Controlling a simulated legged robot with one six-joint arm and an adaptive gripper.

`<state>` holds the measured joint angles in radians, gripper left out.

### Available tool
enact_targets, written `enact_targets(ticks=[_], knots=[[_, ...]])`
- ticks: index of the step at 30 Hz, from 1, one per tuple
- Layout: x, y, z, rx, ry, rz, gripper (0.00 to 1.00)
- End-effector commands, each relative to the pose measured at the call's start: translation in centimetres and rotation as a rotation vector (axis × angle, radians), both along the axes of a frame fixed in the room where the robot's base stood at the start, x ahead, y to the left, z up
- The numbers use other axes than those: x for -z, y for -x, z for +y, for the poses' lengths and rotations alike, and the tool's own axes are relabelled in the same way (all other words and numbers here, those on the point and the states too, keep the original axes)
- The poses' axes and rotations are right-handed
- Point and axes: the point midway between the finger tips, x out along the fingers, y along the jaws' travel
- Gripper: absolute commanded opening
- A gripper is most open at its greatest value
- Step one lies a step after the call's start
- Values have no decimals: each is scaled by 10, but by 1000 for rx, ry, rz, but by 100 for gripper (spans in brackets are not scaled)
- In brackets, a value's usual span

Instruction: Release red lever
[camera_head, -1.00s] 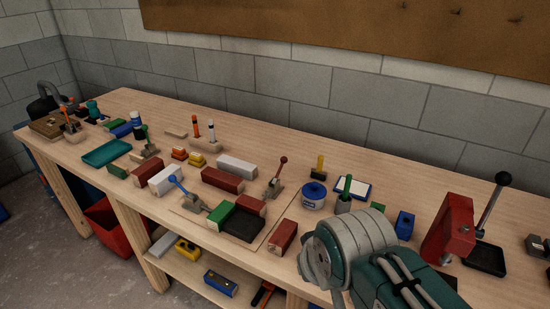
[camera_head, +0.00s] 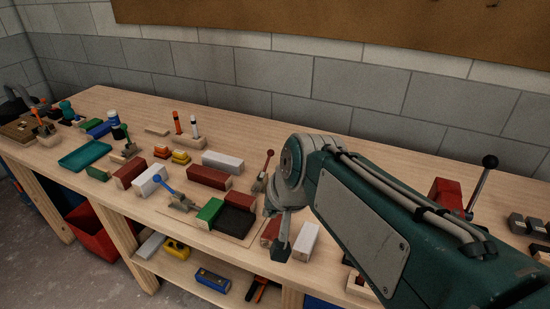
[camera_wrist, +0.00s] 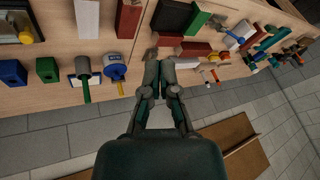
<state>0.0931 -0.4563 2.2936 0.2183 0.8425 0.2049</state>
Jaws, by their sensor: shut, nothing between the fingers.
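The red lever (camera_head: 269,158) has a dark red knob and a grey base on the bench. Its handle stands up, leaning slightly right, just left of my wrist joint in the head view. In the wrist view a grey base (camera_wrist: 150,54), which appears to be the lever's, shows beside my fingertips; the handle and knob are hidden or hard to make out. My gripper (camera_wrist: 157,66) is shut and empty, its dark green fingers together over the bench near that base.
A blue lever (camera_head: 167,190) is farther left.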

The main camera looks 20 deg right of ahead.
Motion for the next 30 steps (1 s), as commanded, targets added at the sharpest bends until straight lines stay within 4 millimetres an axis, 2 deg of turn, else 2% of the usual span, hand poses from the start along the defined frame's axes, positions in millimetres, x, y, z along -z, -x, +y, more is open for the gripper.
enact_targets(ticks=[1,8,14,20,24,30], knots=[[0,-18,-4,60,-51,12,0],[5,-99,-24,354,-299,44,0],[24,-169,-54,621,-511,70,0],[57,-232,-97,894,-722,96,0],[89,-271,-133,1089,-871,113,0],[134,-310,-181,1327,-1055,129,0]])
